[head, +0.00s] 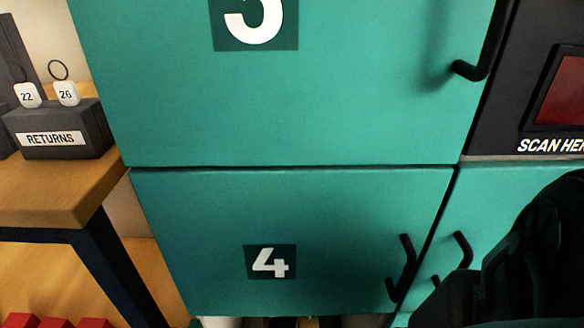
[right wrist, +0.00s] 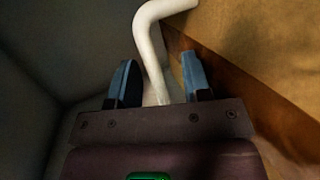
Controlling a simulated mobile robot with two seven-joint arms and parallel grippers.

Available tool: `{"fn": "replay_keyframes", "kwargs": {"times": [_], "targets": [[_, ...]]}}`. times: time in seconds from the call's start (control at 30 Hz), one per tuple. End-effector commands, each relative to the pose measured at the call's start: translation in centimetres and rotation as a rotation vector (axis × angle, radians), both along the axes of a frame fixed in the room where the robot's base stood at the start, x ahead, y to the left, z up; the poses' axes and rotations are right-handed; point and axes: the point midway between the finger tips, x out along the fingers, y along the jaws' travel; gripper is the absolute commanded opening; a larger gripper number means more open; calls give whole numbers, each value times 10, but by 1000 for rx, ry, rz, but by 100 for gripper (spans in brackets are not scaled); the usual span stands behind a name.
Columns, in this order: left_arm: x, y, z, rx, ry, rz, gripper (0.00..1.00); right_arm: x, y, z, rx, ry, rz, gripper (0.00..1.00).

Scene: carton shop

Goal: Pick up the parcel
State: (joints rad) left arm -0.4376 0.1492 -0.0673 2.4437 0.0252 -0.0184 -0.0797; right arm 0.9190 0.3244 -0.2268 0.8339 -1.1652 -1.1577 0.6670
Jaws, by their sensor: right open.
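No parcel can be made out for certain. In the right wrist view, my right gripper (right wrist: 160,78) is open, with its two blue-grey fingers apart. A pale bent bar (right wrist: 148,45) runs down between or behind the fingers; I cannot tell whether it touches them. A flat tan-brown surface (right wrist: 265,55) lies to the right of the fingers; I cannot tell whether it is the parcel or wood. In the head view, a dark part of my right arm fills the lower right corner, and its gripper is hidden. My left gripper is in neither view.
Green locker doors, marked 3 (head: 320,110) and 4 (head: 210,240), are shut, with black handles. A dark scanner panel (head: 510,110) is at right. A wooden table (head: 60,190) at left bears a RETURNS box (head: 85,123) with tags 22 and 26. Red objects (head: 55,322) are below it.

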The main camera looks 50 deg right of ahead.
Motion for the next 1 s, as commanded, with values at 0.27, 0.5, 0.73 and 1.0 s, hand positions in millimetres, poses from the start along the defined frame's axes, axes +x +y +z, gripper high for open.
{"fn": "replay_keyframes", "kwargs": {"times": [0.27, 0.5, 0.73, 1.0], "targets": [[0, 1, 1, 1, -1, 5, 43, 0, 0, 0, 0, 0, 0, 35], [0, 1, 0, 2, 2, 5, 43, 0, 0, 0, 0, 0, 0, 0], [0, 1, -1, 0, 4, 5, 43, 0, 0, 0, 2, -1, -1, 0], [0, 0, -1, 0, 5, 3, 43, 0, 1, -1, 5, -3, -1, 0]]}}
